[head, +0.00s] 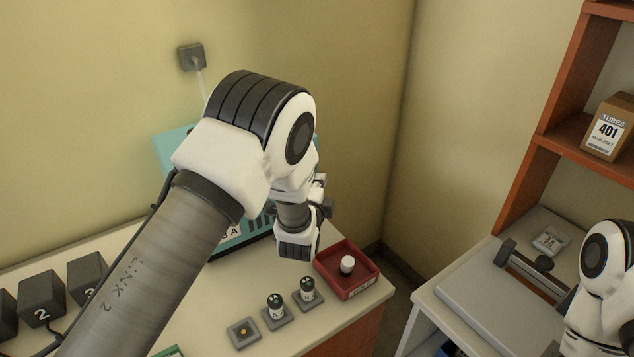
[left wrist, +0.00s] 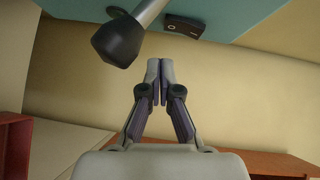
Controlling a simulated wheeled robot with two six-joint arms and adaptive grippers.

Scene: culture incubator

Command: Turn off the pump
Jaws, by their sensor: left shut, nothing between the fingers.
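A teal box-shaped device (head: 172,146), which I take for the pump, stands on the left bench against the wall, mostly hidden behind my left arm. In the left wrist view its teal face (left wrist: 225,12) fills the top and carries a black rocker switch (left wrist: 184,26) with a small pale round mark. A grey rod with a black knob (left wrist: 117,42) sticks out left of the switch. My left gripper (left wrist: 160,72) is shut and empty, its tips below the switch in the picture and apart from it. In the head view its fingertips cannot be made out.
A red tray (head: 362,284) holds a white-capped item at the bench's right end. Small labelled vials (head: 276,306) stand on grey pads in front. Dark numbered blocks (head: 42,297) sit at left. A wall socket (head: 192,57) is above. A second bench and shelf stand right.

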